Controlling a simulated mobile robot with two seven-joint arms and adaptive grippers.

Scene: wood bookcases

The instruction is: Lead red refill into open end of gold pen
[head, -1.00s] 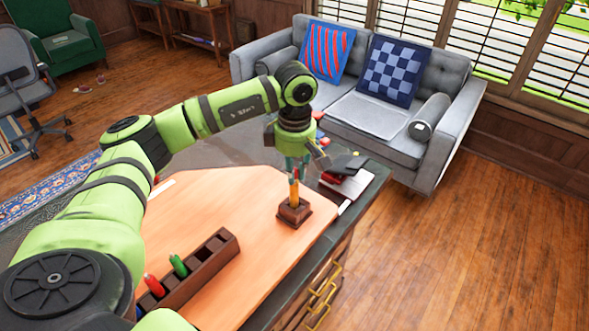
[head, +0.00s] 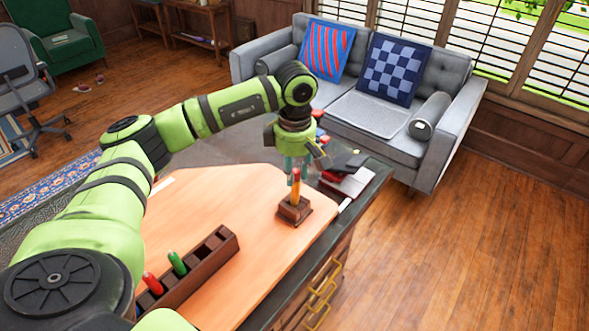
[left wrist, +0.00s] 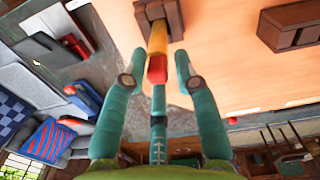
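The gold pen (head: 295,190) stands upright in a small brown block (head: 294,212) on the desk. The red refill (head: 296,173) is at the pen's upper end, in line with it. How deep it sits inside is hidden. In the left wrist view the red refill (left wrist: 157,70) caps the gold pen (left wrist: 158,40). My left gripper (head: 296,168) is above the pen, pointing down. In the left wrist view my left gripper's fingers (left wrist: 160,60) are spread on both sides of the refill, with gaps visible. My right gripper is not in view.
A brown slotted rack (head: 210,262) with a red piece (head: 153,284) and a green piece (head: 177,262) stands on the pale desk board (head: 215,195). Books (head: 348,183) lie beyond the block near the desk edge. The board's middle is clear.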

